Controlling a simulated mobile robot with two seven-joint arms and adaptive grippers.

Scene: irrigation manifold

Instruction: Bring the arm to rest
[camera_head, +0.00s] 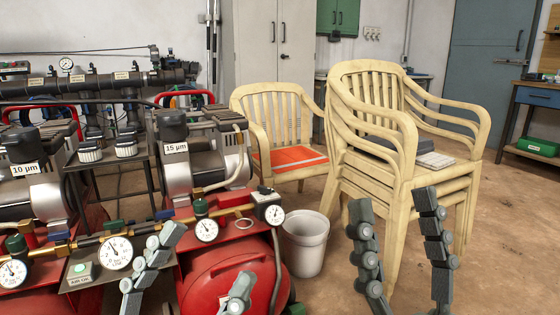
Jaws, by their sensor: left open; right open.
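My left gripper (207,256) is open at the bottom of the head view, its two grey fingers spread in front of the red compressor (225,275). Nothing shows between its fingers. My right gripper (394,200) is open at the lower right, its fingers pointing up in front of the stacked cream chairs (370,135). It looks empty. Whether either gripper touches anything behind it cannot be told from this one view. The arms behind the fingers are out of view.
Gauges and brass piping (118,252) lie close to my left gripper. A white bucket (304,243) stands between the grippers. A single chair (280,130) holds an orange cloth. A black manifold (100,85) is at the back left. Bare floor (515,215) is free at the right.

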